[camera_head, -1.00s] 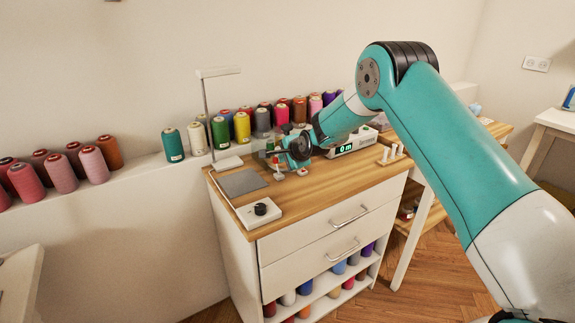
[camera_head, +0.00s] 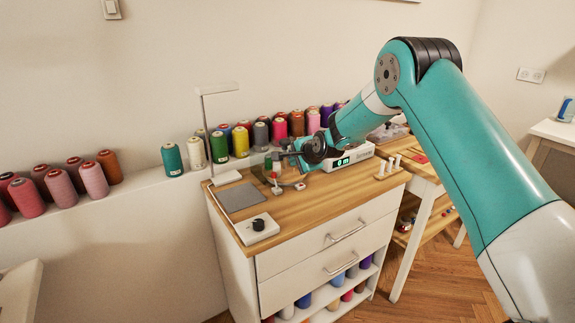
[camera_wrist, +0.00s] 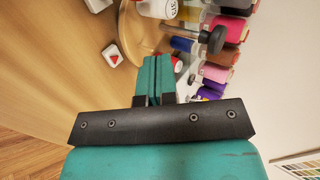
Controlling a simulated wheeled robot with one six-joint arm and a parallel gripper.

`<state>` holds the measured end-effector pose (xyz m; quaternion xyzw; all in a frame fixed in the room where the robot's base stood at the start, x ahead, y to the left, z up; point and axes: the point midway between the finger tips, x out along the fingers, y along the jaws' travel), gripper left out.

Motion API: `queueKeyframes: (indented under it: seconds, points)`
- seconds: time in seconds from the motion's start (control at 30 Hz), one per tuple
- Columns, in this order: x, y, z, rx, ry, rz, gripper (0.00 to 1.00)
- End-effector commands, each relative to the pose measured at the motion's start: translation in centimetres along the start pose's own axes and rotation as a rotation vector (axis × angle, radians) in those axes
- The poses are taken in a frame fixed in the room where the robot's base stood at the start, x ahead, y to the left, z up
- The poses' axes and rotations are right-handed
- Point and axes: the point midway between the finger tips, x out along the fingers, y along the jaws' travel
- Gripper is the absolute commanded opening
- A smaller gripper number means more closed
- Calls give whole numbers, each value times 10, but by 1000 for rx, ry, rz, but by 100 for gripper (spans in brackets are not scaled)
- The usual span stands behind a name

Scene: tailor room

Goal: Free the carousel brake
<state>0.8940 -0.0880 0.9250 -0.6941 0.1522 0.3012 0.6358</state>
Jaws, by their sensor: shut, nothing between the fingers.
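The carousel (camera_wrist: 136,38) shows in the wrist view as a round wooden disc on the cabinet top, carrying a white spool (camera_wrist: 158,8). A black knob on a metal rod (camera_wrist: 212,40) stands at its right side; I cannot tell for sure that it is the brake. My gripper (camera_wrist: 154,62) is shut and empty, its teal fingertips pointing at the disc's near edge, left of and below the knob. A white block with a red mark (camera_wrist: 113,55) lies left of the fingers. In the head view, my gripper (camera_head: 285,154) is low over the cabinet's back, partly hiding the carousel.
The wooden cabinet top (camera_head: 290,215) holds a grey pad (camera_head: 240,196), a white box with a black dial (camera_head: 258,227), a display unit (camera_head: 350,157) and white pegs (camera_head: 388,167). A thin lamp (camera_head: 205,120) stands at the left. Thread spools (camera_head: 240,142) line the ledge behind.

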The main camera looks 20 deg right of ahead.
Motion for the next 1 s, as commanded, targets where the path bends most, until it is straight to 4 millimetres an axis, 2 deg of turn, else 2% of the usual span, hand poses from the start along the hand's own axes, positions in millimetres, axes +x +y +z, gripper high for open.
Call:
queueKeyframes:
  seconds: [0.03, 0.2, 0.4, 0.6, 1.0]
  points:
    - [-13, -4, 2, -2, -1, -5, 0]
    - [-50, -12, 5, -3, -3, -6, 0]
    - [-78, -18, 5, -3, -5, -3, 0]
    - [-88, -19, 5, -3, -5, -2, 0]
    - [-88, -20, 4, -2, -4, -2, 0]
